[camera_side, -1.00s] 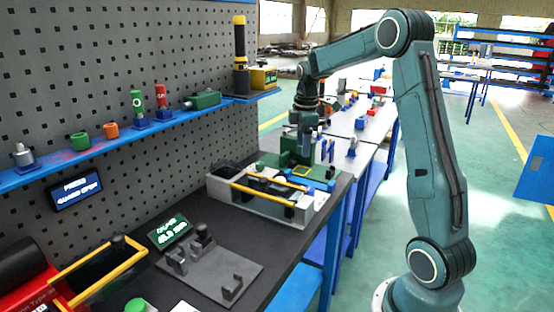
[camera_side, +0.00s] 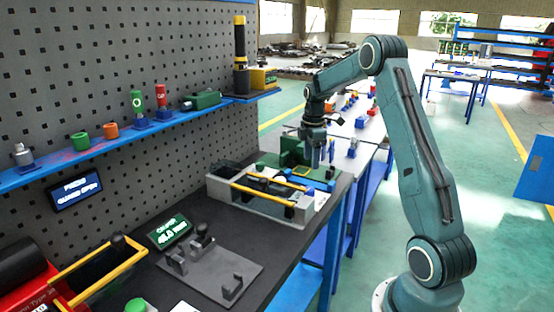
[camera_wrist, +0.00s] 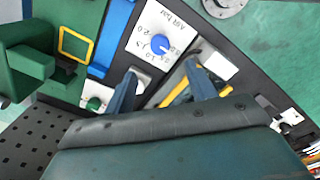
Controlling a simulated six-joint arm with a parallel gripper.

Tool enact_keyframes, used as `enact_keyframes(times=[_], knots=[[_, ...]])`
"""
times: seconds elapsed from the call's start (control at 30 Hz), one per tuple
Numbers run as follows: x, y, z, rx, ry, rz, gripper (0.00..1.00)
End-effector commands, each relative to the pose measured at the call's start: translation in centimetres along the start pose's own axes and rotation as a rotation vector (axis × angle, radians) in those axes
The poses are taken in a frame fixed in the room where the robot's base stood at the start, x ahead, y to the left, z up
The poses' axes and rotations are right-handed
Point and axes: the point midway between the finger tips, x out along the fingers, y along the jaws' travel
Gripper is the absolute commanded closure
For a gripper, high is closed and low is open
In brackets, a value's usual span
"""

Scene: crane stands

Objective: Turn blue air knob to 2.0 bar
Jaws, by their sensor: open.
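The blue air knob (camera_wrist: 157,42) sits on a white dial plate (camera_wrist: 176,24) with printed numbers in the upper middle of the wrist view. The 2.0 mark shows on the plate's left side; I cannot tell exactly where the knob points. My gripper (camera_wrist: 161,70) is open and empty, with its two fingers apart just below the dial plate in the picture. I cannot make out the knob clearly there.
A green block (camera_wrist: 25,65), a yellow frame (camera_wrist: 75,43) and a small green knob (camera_wrist: 93,102) are near the dial. Yellow rails (camera_side: 270,196) run along the fixture.

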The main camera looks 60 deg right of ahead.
Motion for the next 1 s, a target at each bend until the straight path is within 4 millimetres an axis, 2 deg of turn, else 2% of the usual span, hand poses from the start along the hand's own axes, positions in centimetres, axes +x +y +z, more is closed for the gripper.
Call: enact_keyframes(times=[0.6,0.8,1.0], knots=[[9.1,-0.1,0.0,0.000,-0.001,-0.003,0.44],[11.0,0.0,0.0,0.000,-0.001,-0.001,0.44],[11.7,0.0,0.0,0.000,-0.001,0.000,0.44]])
